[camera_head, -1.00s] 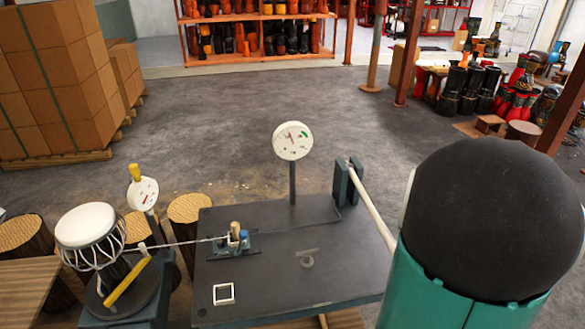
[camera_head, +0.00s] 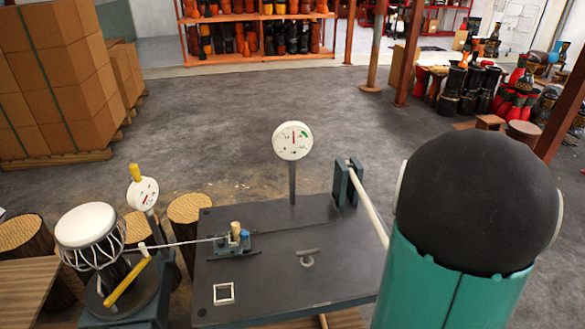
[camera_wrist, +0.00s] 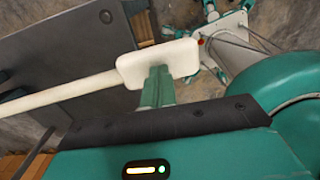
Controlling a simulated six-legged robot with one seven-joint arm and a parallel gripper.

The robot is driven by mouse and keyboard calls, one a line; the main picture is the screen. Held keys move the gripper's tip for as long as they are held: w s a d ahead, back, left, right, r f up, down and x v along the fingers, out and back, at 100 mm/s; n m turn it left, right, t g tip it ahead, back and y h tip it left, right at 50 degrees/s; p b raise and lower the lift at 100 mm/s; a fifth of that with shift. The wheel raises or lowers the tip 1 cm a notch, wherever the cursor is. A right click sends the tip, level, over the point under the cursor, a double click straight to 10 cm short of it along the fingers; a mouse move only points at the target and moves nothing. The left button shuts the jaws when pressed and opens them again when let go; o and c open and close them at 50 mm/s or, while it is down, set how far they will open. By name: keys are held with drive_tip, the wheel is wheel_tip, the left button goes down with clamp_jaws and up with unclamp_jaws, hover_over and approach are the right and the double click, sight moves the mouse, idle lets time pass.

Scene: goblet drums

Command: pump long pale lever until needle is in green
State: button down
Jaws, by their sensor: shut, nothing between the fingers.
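The long pale lever (camera_head: 370,205) runs from a dark green post toward the front right in the head view. My arm hides its near end there. In the wrist view the lever (camera_wrist: 70,92) ends in a wide pale block (camera_wrist: 135,70). My gripper (camera_wrist: 157,75) is shut and empty, its fingertips overlapping the block; contact is hard to tell. The round white gauge (camera_head: 293,141) stands on a post at the table's back. Its red needle points nearly straight up, left of the green patch at upper right.
The dark table (camera_head: 270,265) carries a small clamp (camera_head: 234,242) with a rod to a white-topped drum (camera_head: 88,226). A second dial (camera_head: 143,193) stands near the drum. Stacked boxes (camera_head: 60,80) are at the left. The floor behind is open.

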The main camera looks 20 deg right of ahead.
wheel_tip(320, 180, up, 14)
drive_tip(key=shift+s+f, duration=0.15)
drive_tip(key=shift+s, duration=0.25)
drive_tip(key=shift+a, duration=0.1)
idle(0.5)
drive_tip(key=f, duration=1.8)
drive_tip(key=shift+w+f, duration=0.15)
drive_tip(key=shift+w, duration=0.2)
wheel_tip(320, 180, up, 18)
drive_tip(key=s, duration=0.1)
idle(0.6)
